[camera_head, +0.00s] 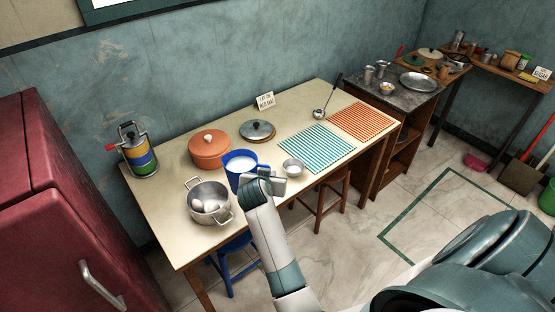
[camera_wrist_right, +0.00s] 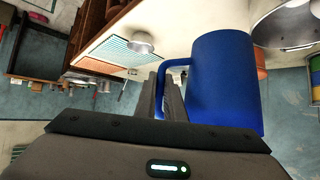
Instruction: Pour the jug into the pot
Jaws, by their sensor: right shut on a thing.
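The blue jug (camera_head: 238,163) is in the head view at the table's front edge, with white contents showing in its open top. It looks about upright. My right gripper (camera_head: 264,186) is shut on its handle, which shows between the fingers in the right wrist view (camera_wrist_right: 166,88); the jug's blue side (camera_wrist_right: 226,85) fills the right of that view. The steel two-handled pot (camera_head: 208,212) stands open on the table, left of and nearer than the jug, with pale round things inside. Whether the jug touches the table is hard to tell. My left gripper is not in view.
An orange lidded pot (camera_head: 209,148) and a grey-lidded pan (camera_head: 258,131) stand behind the jug. A small metal bowl (camera_head: 293,168) is to its right, near a teal striped mat (camera_head: 316,147). A striped canister (camera_head: 138,152) stands at the table's left end.

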